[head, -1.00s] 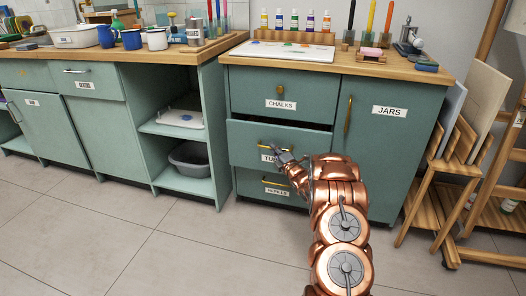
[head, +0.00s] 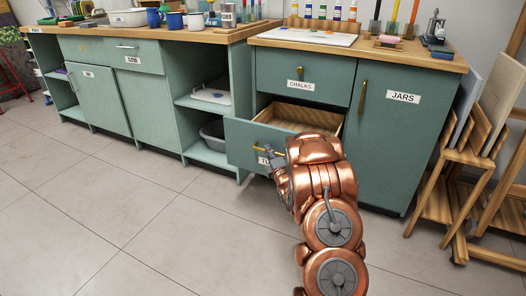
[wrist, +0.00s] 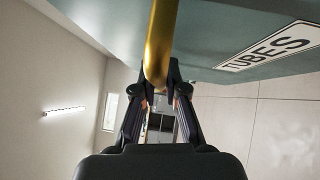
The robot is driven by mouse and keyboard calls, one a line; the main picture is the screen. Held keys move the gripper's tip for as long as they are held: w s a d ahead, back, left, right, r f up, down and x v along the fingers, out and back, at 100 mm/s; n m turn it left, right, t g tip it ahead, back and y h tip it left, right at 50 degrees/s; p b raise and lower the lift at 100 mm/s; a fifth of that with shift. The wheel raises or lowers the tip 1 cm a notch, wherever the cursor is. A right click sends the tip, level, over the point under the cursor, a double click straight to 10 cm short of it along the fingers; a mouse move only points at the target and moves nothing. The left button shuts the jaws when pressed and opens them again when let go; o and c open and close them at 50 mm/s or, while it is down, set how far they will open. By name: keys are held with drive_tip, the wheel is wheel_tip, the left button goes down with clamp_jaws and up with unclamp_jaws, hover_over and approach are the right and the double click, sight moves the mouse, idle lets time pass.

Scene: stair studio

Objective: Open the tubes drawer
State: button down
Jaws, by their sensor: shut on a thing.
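The tubes drawer (head: 243,146) is the middle drawer under the chalks drawer (head: 305,80). It stands well out from the green cabinet, and its bare wooden inside shows. Its front and its "TUBES" label (wrist: 268,46) fill the top of the wrist view. My gripper (head: 264,153) is at the drawer's front. In the wrist view my gripper (wrist: 158,75) is shut on the brass handle (wrist: 160,45) of the tubes drawer. My arm hides part of the drawer front and the drawer below in the head view.
The jars door (head: 396,130) is closed on the right. Wooden racks with boards (head: 480,110) stand at the far right. An open shelf with a grey tub (head: 213,133) is on the left. The tiled floor (head: 120,215) in front is clear.

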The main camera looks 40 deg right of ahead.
drive_tip(key=shift+s+a, duration=0.45)
drive_tip(key=shift+a, duration=0.05)
drive_tip(key=c, duration=1.2)
unclamp_jaws()
drive_tip(key=shift+w+a, duration=0.1)
drive_tip(key=v, duration=1.2)
